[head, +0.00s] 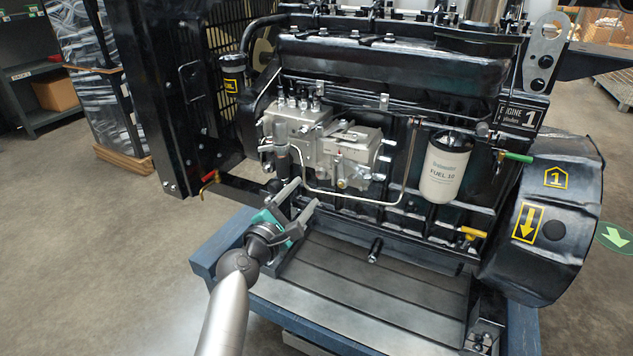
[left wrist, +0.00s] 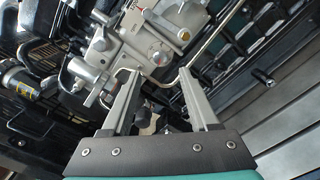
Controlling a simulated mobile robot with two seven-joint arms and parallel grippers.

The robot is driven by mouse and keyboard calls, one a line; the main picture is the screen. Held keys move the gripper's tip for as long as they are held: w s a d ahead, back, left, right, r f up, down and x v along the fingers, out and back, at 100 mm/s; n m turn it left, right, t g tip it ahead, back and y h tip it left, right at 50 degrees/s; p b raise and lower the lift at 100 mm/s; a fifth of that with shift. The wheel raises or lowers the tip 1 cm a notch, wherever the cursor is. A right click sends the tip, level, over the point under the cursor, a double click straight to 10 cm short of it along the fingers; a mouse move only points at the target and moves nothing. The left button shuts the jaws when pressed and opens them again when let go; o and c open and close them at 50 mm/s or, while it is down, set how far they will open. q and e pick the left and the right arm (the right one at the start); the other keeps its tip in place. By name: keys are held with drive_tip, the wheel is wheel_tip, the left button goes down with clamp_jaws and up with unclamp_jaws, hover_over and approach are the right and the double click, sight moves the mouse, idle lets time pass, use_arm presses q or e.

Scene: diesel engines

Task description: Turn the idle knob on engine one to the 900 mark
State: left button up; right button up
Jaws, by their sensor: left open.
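Engine one is a black diesel engine with a "1" plate (head: 519,114). Its silver injection pump (head: 352,148) sits on the near side, left of the white fuel filter (head: 444,168). No part is clearly readable as the idle knob, and no 900 mark can be read. My left gripper (head: 305,193) is open and empty, below and left of the pump, with its fingers pointing up toward it. In the left wrist view the open fingers (left wrist: 158,76) point at the pump (left wrist: 128,42), apart from its body. My right gripper is not in view.
A thin silver fuel pipe (head: 350,196) runs below the pump, close to the fingers. The engine stands on a blue frame (head: 222,240).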

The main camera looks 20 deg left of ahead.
sight(320, 175)
use_arm(q)
drive_tip(key=w+b, duration=0.1)
drive_tip(key=w, duration=0.4)
drive_tip(key=shift+d, duration=0.1)
drive_tip(key=shift+w+b, duration=0.5)
drive_tip(key=shift+w, duration=0.65)
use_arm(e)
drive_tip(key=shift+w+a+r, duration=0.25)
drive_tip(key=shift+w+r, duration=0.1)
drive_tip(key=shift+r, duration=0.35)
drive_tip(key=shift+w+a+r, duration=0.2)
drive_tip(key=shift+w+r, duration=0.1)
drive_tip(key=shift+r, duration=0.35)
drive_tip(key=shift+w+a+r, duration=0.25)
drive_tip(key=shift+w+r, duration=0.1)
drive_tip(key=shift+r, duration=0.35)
use_arm(q)
drive_tip(key=shift+c, duration=0.3)
clamp_jaws()
